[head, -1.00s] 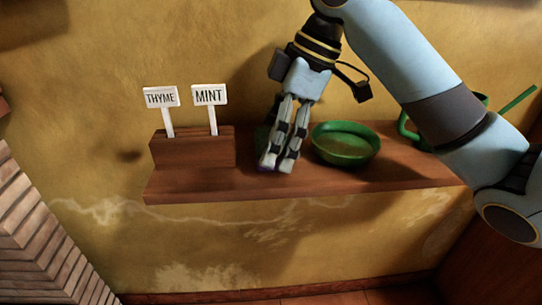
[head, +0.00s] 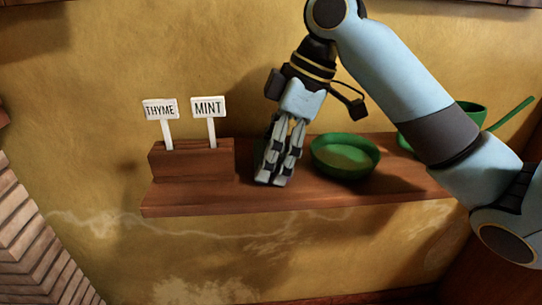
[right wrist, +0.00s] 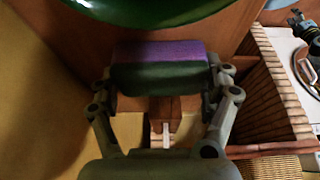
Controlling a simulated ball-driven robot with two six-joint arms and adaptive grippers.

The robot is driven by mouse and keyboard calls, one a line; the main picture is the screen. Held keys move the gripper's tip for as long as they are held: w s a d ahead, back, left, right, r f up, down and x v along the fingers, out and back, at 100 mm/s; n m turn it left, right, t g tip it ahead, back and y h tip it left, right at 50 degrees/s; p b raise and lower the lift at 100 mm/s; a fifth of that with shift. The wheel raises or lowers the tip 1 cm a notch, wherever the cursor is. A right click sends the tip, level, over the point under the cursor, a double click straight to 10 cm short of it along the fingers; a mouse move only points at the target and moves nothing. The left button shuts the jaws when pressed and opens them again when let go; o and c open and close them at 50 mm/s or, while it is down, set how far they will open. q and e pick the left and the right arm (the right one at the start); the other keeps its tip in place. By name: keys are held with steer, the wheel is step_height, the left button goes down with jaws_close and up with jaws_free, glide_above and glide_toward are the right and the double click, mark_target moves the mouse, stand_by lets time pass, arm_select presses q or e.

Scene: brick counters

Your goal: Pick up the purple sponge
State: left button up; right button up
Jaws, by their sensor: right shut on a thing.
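The purple sponge (right wrist: 160,55) is a block with a purple layer and a dark green layer, seen in the right wrist view between my fingers. My right gripper (head: 272,182) points down at the wooden shelf, between the sign box and the green bowl. It is shut on the sponge, with one finger at each end of it in the right wrist view (right wrist: 160,82). In the head view the fingers hide nearly all of the sponge. I cannot tell whether the sponge touches the shelf.
A green bowl (head: 345,150) stands close to the right of my gripper. A wooden box (head: 190,162) with THYME (head: 160,109) and MINT (head: 208,106) signs stands to the left. Another green vessel (head: 470,109) is partly behind my right arm. The yellow wall (head: 230,50) is close behind.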

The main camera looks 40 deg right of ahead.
steer(key=shift+r, duration=0.25)
steer(key=p+v, duration=0.2)
steer(key=v, duration=0.1)
steer(key=a+v, duration=0.1)
steer(key=shift+d+r+p, duration=0.15)
steer(key=shift+r+p, duration=0.25)
arm_select(q)
step_height(320, 180, up, 9)
steer(key=d+p, duration=0.2)
steer(key=p, duration=0.6)
steer(key=shift+s+t, duration=0.3)
steer(key=shift+s, duration=0.05)
arm_select(e)
steer(key=s+d+r, duration=0.4)
steer(key=s+r, duration=0.2)
steer(key=s, duration=0.3)
steer(key=shift+s+d, duration=0.3)
steer(key=shift+d, duration=0.05)
arm_select(q)
steer(key=shift+r, duration=0.1)
